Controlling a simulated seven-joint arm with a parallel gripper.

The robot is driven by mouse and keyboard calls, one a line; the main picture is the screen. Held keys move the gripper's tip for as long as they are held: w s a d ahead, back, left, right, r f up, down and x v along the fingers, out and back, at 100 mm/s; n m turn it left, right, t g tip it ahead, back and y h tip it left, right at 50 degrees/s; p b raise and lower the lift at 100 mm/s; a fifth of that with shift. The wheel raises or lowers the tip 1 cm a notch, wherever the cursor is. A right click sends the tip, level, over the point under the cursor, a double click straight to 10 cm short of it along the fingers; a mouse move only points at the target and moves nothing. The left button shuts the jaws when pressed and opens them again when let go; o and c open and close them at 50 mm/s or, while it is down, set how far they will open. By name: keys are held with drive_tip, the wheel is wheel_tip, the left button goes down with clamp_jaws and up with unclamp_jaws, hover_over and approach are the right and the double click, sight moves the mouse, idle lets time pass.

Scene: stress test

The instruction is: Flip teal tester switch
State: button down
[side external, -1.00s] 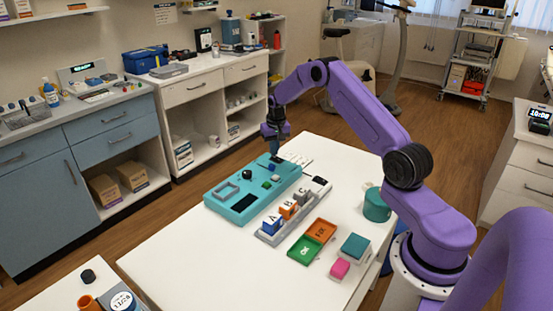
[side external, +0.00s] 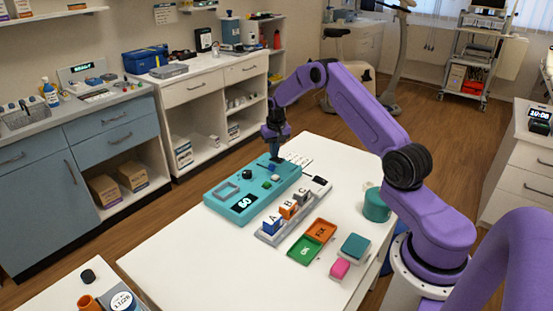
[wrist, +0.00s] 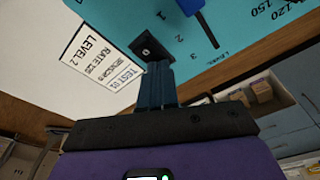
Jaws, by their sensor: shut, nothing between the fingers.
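The teal tester (side external: 222,208) lies flat on the white table, with a black knob (side external: 247,174), green and blue controls, and a lit display (side external: 244,202) showing a two-digit number that looks like 60. My gripper (side external: 275,156) points down at the tester's far end, fingers shut and empty. In the wrist view the shut fingertips (wrist: 159,66) are at the near edge of a small black switch (wrist: 146,44) at the tester's edge. I cannot tell whether they touch it. A blue slider handle (wrist: 192,8) is beside it, with level marks 1 to 3.
A printed test card (wrist: 98,56) lies beside the tester. A grey rack (side external: 272,238) holds lettered blocks along its near side. Green (side external: 303,250) and orange (side external: 320,231) trays, a teal block (side external: 355,247), a pink block (side external: 340,268) and a teal cup (side external: 376,207) stand nearby.

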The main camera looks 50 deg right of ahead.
wheel_tip(320, 180, up, 7)
drive_tip(key=shift+f, duration=0.15)
idle(0.7)
drive_tip(key=shift+a, duration=0.1)
drive_tip(key=s+a+r+n, duration=0.1)
drive_tip(key=a+r+n, duration=0.15)
drive_tip(key=a, duration=0.55)
drive_tip(key=s+a+r+n, duration=0.2)
drive_tip(key=a+r, duration=0.2)
drive_tip(key=a, duration=0.4)
drive_tip(key=s+a+r+n+y, duration=0.1)
drive_tip(key=s+a+r+n, duration=0.3)
drive_tip(key=s+a, duration=0.75)
drive_tip(key=s+a+r+n, duration=0.2)
drive_tip(key=s+a+n, duration=0.4)
drive_tip(key=s, duration=0.6)
drive_tip(key=s+d+n+g, duration=0.1)
drive_tip(key=s+n, duration=0.3)
drive_tip(key=s, duration=1.2)
drive_tip(key=shift+s+d+f, duration=0.35)
drive_tip(key=shift+d+f, duration=0.1)
drive_tip(key=shift+d, duration=0.15)
